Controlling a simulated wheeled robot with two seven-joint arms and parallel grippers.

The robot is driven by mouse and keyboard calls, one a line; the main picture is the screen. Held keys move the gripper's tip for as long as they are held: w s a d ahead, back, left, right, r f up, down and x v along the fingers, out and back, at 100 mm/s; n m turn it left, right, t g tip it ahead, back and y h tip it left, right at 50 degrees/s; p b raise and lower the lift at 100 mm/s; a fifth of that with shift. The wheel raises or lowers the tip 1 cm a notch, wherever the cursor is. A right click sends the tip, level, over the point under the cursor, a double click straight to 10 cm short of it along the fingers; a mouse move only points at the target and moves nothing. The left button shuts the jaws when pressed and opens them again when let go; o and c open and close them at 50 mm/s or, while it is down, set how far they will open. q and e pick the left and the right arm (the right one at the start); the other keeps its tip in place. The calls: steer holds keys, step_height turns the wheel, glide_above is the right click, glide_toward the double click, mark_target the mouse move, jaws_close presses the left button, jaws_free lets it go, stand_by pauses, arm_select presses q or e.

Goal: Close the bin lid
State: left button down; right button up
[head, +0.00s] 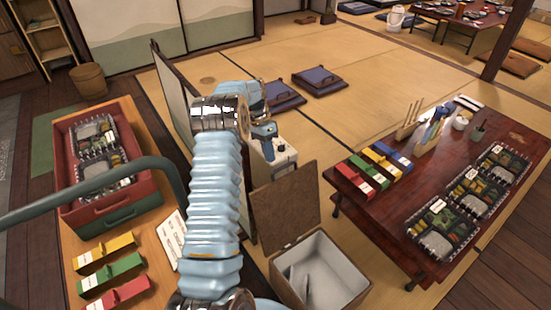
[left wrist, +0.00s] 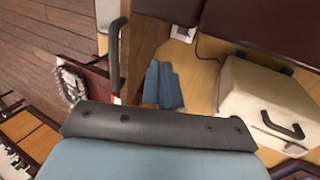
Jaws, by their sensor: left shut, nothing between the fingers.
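The bin (head: 354,290) is a pale, square, open-topped box at the lower middle of the head view. Its brown lid (head: 284,207) stands up, open, along the back edge. Something pale lies inside the bin. My left arm crosses the middle of the head view, and its light-blue gripper (head: 265,130) is beyond the raised lid in the picture, near a white box, apart from the lid. The gripper is shut and empty. I cannot pick out the bin for sure in the left wrist view. My right gripper is not in view.
A white box with a dark handle (left wrist: 262,103) stands close to the left gripper. A dark red table (head: 400,195) with lunch boxes and coloured cases is right of the bin. A counter at left holds a red tray (head: 108,205) and coloured cases. Tatami floor behind is mostly clear.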

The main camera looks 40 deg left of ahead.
arm_select(q)
steer(key=shift+s+d+r, duration=0.15)
steer(key=shift+s+d, duration=0.15)
steer(key=shift+d, duration=0.6)
steer(key=shift+s+d+r, duration=0.1)
steer(key=shift+s+d, duration=0.15)
steer(key=shift+d, duration=0.65)
